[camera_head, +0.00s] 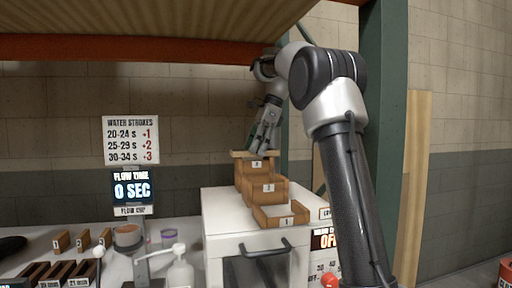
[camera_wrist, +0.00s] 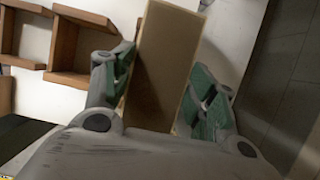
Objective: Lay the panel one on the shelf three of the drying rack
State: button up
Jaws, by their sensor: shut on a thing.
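The drying rack (camera_head: 268,187) is a stepped stack of brown wooden trays on a white cabinet, with numbered labels on the fronts. Shelf three (camera_head: 257,166) is the top, rear step; the lowest front tray is labelled 1. My gripper (camera_head: 262,147) is at the top step, pointing down. In the wrist view my gripper (camera_wrist: 165,75) is shut on a flat brown panel (camera_wrist: 167,50) with a pale edge. The panel's number does not show. In the head view a pale board edge (camera_head: 240,153) shows at the top step; whether it touches the shelf I cannot tell.
The white cabinet (camera_head: 225,215) has a dark handle. Small labelled wooden pieces (camera_head: 83,240), a white bottle (camera_head: 180,270) and a cup (camera_head: 128,236) stand at the left. A green post (camera_head: 385,120) is at the right and an orange beam (camera_head: 130,47) runs overhead.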

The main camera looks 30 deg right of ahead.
jog(key=o, duration=1)
jog(key=shift+f, duration=0.1)
jog(key=shift+o, duration=0.2)
jog(key=v, duration=0.7)
jog(key=shift+r, duration=0.4)
